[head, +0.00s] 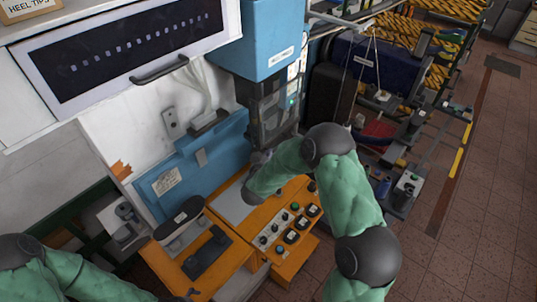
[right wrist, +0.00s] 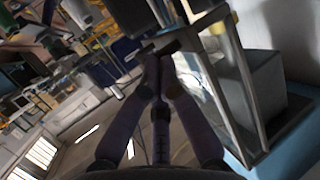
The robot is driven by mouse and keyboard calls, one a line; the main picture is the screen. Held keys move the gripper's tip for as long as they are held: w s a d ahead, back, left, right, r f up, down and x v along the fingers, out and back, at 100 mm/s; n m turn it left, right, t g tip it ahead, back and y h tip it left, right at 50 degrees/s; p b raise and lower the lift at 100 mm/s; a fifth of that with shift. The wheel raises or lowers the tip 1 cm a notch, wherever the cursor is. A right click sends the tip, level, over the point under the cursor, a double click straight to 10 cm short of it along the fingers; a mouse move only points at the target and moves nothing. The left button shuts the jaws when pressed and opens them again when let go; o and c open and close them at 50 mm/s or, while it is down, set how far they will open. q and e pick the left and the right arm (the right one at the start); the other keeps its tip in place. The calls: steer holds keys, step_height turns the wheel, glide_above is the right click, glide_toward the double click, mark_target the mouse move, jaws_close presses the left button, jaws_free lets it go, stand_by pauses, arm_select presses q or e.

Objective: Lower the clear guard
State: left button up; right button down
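The clear guard (right wrist: 232,85) shows in the right wrist view as a tall see-through panel in a grey metal frame. A short dark bar (right wrist: 137,54), apparently its handle, sticks out at its side. My right gripper (right wrist: 160,58) has its fingertips drawn together at this bar and appears shut on it. In the head view my right gripper (head: 262,159) is partly hidden by its own arm, in front of the blue machine's dark working section (head: 268,110). The guard is hard to make out there. My left gripper (head: 190,295) barely shows at the bottom edge; its fingers are unclear.
An orange control console (head: 285,262) with several buttons and knobs stands below my right arm. A blue panel (head: 200,160) and the blue machine head (head: 268,35) rise behind it. A cluttered rack (head: 405,185) stands at the right. The tiled floor (head: 490,200) is clear farther right.

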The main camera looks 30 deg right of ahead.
step_height(320, 180, down, 21)
steer(key=b, duration=1.6)
steer(key=shift+r, duration=0.2)
